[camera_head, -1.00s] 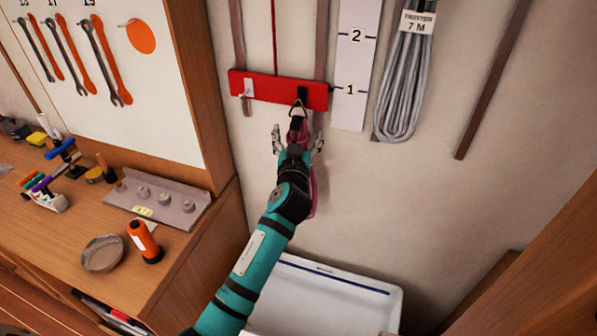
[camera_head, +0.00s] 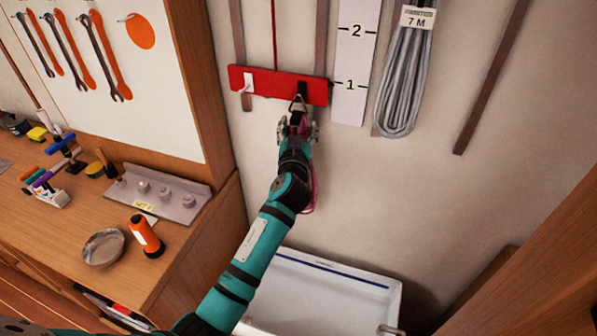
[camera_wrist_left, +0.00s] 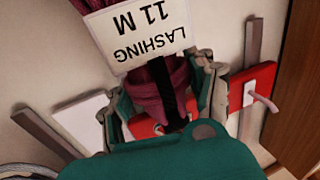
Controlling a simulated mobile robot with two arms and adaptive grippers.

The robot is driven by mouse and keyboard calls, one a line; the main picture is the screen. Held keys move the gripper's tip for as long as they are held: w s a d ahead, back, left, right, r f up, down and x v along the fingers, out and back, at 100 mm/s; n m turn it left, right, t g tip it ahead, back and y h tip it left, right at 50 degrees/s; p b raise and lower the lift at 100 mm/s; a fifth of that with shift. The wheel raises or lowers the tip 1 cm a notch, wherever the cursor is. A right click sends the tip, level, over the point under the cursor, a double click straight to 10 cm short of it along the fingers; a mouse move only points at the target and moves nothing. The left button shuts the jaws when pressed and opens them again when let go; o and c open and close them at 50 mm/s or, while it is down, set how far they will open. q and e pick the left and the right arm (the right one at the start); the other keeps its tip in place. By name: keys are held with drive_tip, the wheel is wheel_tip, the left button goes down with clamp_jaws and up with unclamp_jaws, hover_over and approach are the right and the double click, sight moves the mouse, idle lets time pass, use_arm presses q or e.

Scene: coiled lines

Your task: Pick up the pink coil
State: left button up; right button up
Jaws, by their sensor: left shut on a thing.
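The pink coil (camera_head: 309,197) hangs at the black hook (camera_head: 302,89) on the red board (camera_head: 268,84). It is mostly hidden behind my left arm in the head view. My left gripper (camera_head: 298,127) is just below the hook, its fingers on both sides of the coil's upper part. In the left wrist view the gripper (camera_wrist_left: 165,100) is shut on the pink coil (camera_wrist_left: 160,85), whose white tag (camera_wrist_left: 138,30) reads "LASHING 11 M". A dark strap runs over the coil there. I cannot tell whether its loop is still on the hook.
A grey coil (camera_head: 405,80) tagged 7 M hangs to the right, beyond a numbered white strip (camera_head: 352,60). A white bin (camera_head: 320,295) stands below. The workbench (camera_head: 60,225) with tools is at left. A white hook (camera_head: 248,82) is empty.

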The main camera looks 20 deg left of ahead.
use_arm(q)
drive_tip(key=shift+r, duration=0.1)
clamp_jaws()
drive_tip(key=shift+r, duration=0.15)
drive_tip(key=shift+r+b, duration=0.4)
drive_tip(key=shift+r, duration=0.2)
drive_tip(key=a+b+v, duration=0.2)
drive_tip(key=v, duration=0.6)
drive_tip(key=s+a+b+v, duration=0.1)
drive_tip(key=a+b+v, duration=0.1)
drive_tip(key=v, duration=0.7)
drive_tip(key=shift+s+a, duration=0.2)
